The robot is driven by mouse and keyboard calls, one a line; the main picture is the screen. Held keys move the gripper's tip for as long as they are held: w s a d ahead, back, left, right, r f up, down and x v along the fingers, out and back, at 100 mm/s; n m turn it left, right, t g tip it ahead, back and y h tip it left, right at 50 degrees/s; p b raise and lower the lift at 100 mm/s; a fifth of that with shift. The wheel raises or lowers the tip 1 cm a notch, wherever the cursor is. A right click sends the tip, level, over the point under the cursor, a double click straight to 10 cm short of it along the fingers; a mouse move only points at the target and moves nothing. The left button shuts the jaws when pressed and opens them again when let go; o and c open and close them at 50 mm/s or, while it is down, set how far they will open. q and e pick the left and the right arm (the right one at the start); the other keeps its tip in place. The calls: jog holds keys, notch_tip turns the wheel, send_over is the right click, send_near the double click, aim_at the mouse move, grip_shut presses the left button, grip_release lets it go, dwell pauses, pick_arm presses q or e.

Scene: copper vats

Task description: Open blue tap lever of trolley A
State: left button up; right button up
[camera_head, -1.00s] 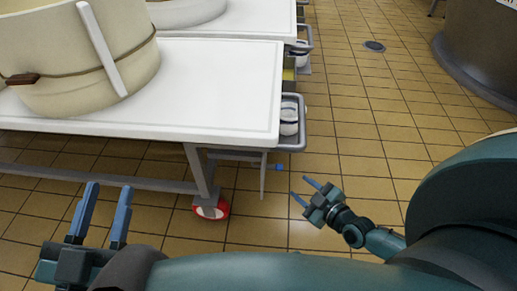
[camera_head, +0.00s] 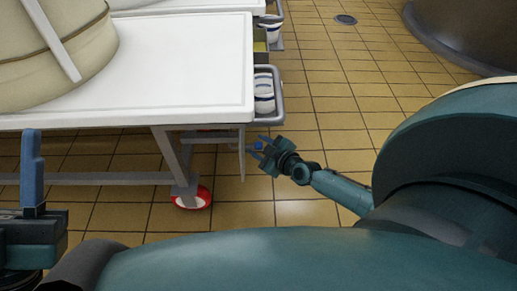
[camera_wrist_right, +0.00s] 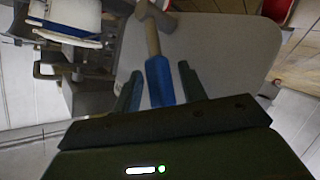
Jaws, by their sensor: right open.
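The trolley's blue tap lever (camera_head: 259,146) is a small blue piece under the right end of the white trolley table (camera_head: 200,60). In the right wrist view the blue lever (camera_wrist_right: 160,82) lies between my fingers, with its bare metal stem leading up to a metal fitting (camera_wrist_right: 155,20). My right gripper (camera_head: 264,149) is at the lever; it is open, with one finger on each side (camera_wrist_right: 160,88). I cannot tell whether either finger touches it. My left gripper (camera_head: 32,170) is at the left edge with only one finger clear. No letter on the trolley is readable.
A grey tray (camera_head: 268,95) with white bowls hangs at the table's right end, above my right gripper. A trolley leg ends in a red-and-white wheel (camera_head: 191,199). A round cream tub (camera_head: 50,60) stands on the table. Tiled floor (camera_head: 330,130) is open to the right.

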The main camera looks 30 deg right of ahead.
jog(key=shift+w+f, duration=0.1)
jog(key=shift+w, duration=0.3)
grip_shut()
dwell(0.4)
